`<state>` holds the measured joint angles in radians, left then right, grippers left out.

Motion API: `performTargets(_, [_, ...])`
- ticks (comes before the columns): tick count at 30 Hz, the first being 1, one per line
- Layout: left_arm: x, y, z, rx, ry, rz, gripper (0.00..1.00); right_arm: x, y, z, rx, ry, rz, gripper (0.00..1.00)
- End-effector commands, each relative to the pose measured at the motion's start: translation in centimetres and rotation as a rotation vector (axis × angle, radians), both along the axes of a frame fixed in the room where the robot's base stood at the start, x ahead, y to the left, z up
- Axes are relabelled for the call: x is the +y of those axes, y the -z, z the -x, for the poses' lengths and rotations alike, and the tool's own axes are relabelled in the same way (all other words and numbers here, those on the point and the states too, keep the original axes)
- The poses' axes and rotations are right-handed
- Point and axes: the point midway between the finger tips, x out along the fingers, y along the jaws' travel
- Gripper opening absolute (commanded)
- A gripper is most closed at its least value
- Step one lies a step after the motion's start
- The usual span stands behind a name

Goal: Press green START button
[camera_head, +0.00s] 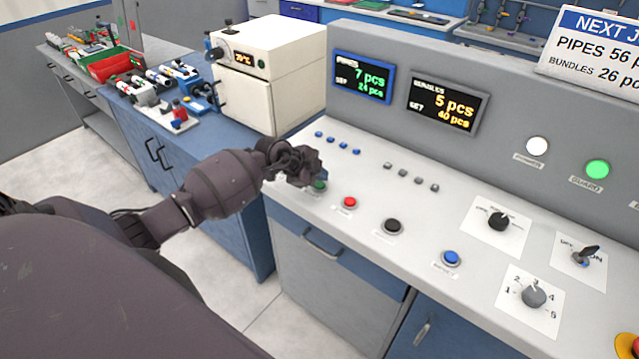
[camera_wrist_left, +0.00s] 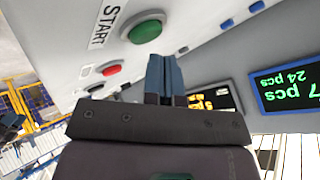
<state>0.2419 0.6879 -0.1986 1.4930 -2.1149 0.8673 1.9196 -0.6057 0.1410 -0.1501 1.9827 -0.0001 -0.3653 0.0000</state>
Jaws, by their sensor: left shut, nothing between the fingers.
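The green START button (camera_head: 319,186) is at the left end of the button row on the console. My left gripper (camera_head: 321,174) is right over it in the head view and partly covers it. In the left wrist view the green button (camera_wrist_left: 146,29) shows whole beside its START label (camera_wrist_left: 108,24). The shut, empty blue fingertips of the left gripper (camera_wrist_left: 164,76) lie below the button in that picture. I cannot tell whether they touch it. My right gripper is not in view.
A red button (camera_head: 349,203), a black button (camera_head: 393,227) and a blue button (camera_head: 451,259) follow along the console (camera_head: 420,205). Small blue buttons (camera_head: 343,145) and the pipes display (camera_head: 362,77) are behind. A white oven-like box (camera_head: 265,75) stands left of the console.

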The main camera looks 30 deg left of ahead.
Motion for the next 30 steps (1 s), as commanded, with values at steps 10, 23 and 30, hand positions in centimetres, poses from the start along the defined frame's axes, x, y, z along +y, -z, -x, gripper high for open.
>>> performTargets(10, [-0.02,0.55,0.02,0.0,0.0,0.0,0.0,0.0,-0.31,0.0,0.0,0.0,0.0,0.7])
performTargets(23, [-0.01,0.73,0.01,0.0,-0.001,0.001,0.0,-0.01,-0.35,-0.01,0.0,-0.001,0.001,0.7])
performTargets(30, [-0.01,0.97,0.02,0.0,-0.001,0.001,0.0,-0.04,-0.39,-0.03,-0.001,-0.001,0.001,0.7])
